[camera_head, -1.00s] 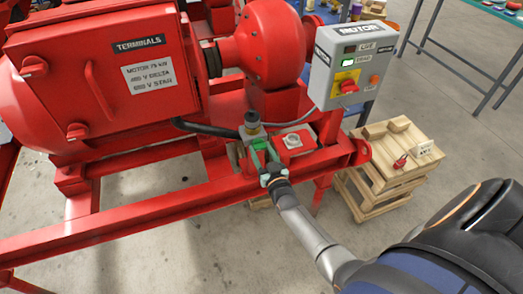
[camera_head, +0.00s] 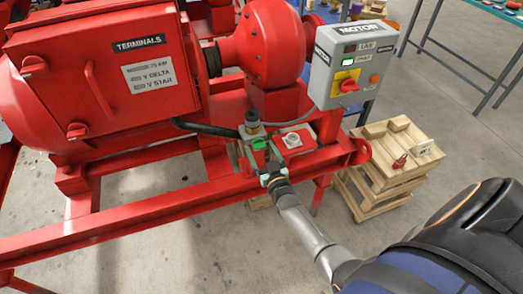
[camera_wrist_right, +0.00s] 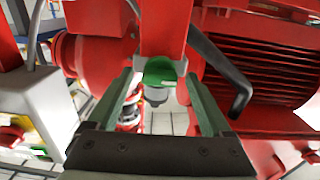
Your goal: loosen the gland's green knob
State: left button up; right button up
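The green knob (camera_head: 258,143) sits on the gland below a grey-and-yellow cap, at the red skid's front rail. In the right wrist view the green knob (camera_wrist_right: 160,71) lies between the two fingertips, with a gap showing on each side. A grey part of the gland (camera_wrist_right: 156,96) shows beneath it. My right gripper (camera_head: 270,166) is open at the knob, reaching in from the lower right; its fingers also show in the right wrist view (camera_wrist_right: 160,84). My left gripper is not in view.
A black cable (camera_head: 208,128) runs to the gland from the left. A red block with a grey hex fitting (camera_head: 292,140) stands close to its right. The grey motor control box (camera_head: 350,65) is above right. A wooden crate (camera_head: 385,170) stands on the floor at right.

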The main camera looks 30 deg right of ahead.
jog(key=p+v, duration=0.1)
jog(key=v, duration=1.1)
jog(key=shift+s, duration=0.25)
jog(key=shift+a, duration=0.1)
jog(key=s+a+f+n+g+y+p, duration=0.1)
jog(key=s+a+f+n+g+y, duration=0.1)
jog(key=s+a, duration=0.5)
jog(key=s+a+f+n+g+y+p, duration=0.1)
jog(key=s+a+f+n+g+y, duration=0.1)
jog(key=s+a+g+y, duration=0.2)
jog(key=s+a+g, duration=0.2)
jog(key=s+a, duration=0.1)
jog(key=shift+n+g, duration=0.3)
jog(key=shift+s, duration=0.15)
